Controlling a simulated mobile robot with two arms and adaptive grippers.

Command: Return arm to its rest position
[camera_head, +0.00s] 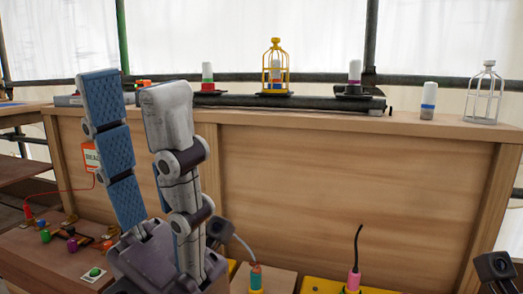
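My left gripper (131,85) rises in front of the wooden panel at the left. Its two fingers, one with a blue textured pad, point up and stand apart with nothing between them. At the lower right edge only a dark jointed part, likely of my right gripper (495,265), shows; its fingertips are out of frame. On the ledge, a yellow cage (275,50) stands around a banded cylinder on a dark rail (290,101).
Below are an orange-green plug (255,278) and a pink plug (353,281) with cables. A bench at the lower left carries a green button (94,272) and knobs.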

